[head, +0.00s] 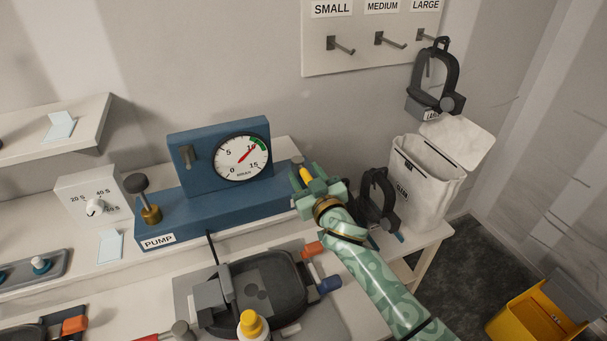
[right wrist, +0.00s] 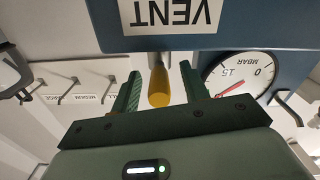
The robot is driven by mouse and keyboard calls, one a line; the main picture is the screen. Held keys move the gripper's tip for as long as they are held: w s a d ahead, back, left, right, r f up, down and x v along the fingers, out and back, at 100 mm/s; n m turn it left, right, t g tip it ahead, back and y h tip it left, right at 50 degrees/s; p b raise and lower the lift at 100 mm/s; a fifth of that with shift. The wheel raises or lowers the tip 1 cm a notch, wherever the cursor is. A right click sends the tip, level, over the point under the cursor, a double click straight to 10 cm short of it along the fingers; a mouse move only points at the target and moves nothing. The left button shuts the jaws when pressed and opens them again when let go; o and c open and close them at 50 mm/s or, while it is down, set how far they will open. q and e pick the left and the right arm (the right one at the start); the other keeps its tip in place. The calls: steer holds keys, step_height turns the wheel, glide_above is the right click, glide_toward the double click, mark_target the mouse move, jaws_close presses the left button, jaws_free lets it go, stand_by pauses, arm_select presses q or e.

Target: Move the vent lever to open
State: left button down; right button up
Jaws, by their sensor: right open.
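The vent lever shows as a yellow knob on a grey stem in the right wrist view (right wrist: 159,86), below the upside-down VENT label (right wrist: 182,14). In the head view its yellow part (head: 306,174) shows between my right fingers at the right end of the blue pump (head: 225,205). My right gripper (head: 308,178) is open, with a dark green finger on each side of the lever; gaps show on both sides in the right wrist view (right wrist: 158,88). The round gauge (head: 242,158) has its red needle near the green band. My left gripper is not in view.
A dark tray (head: 272,285) with orange and blue handles sits in front of the pump.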

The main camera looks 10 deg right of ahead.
steer(key=shift+w+a, duration=0.15)
steer(key=shift+w, duration=0.75)
jaws_close()
steer(key=shift+s, duration=0.15)
steer(key=shift+r, duration=0.1)
